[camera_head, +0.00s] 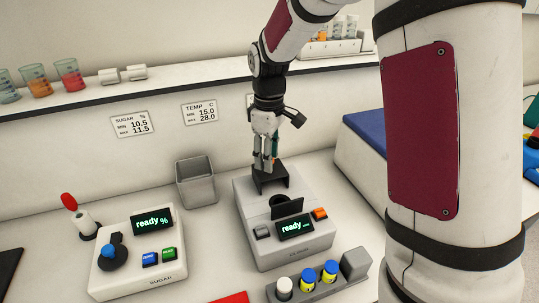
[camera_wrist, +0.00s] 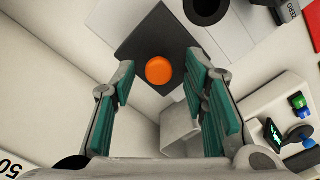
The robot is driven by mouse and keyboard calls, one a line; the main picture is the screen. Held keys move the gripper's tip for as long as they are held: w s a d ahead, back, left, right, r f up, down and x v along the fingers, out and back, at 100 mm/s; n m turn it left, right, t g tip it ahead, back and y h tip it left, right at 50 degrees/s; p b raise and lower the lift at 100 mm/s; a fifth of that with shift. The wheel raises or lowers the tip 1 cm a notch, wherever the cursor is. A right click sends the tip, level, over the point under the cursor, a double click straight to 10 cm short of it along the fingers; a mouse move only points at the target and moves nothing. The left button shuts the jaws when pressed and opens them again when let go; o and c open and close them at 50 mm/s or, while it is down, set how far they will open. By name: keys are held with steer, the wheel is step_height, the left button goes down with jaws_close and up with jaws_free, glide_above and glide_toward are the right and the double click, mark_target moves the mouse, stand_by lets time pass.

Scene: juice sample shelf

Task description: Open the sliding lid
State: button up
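The sliding lid is a dark square plate (camera_wrist: 142,38) with a round orange knob (camera_wrist: 159,71). In the head view the black lid (camera_head: 271,179) is at the back of the grey middle instrument (camera_head: 313,243). Gaps show between pads and knob. In the head view my gripper (camera_head: 266,166) hides the knob.
A grey open bin (camera_head: 196,183) stands left of the instrument, and the sugar instrument (camera_head: 140,252) is farther left. A rack (camera_head: 318,291) with several capped vials is in front. A shelf edge (camera_head: 170,91) runs behind. My arm covers the right side.

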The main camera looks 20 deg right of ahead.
step_height(320, 180, up, 12)
stand_by(0.7)
stand_by(0.4)
steer(key=s+r+m+t, duration=0.2)
steer(key=s+r+m, duration=0.3)
steer(key=s, duration=0.7)
steer(key=s+f+m+t, duration=0.2)
steer(key=s+m+t, duration=0.1)
steer(key=s, duration=1)
steer(key=shift+s+m, duration=0.3)
steer(key=shift+m, duration=0.2)
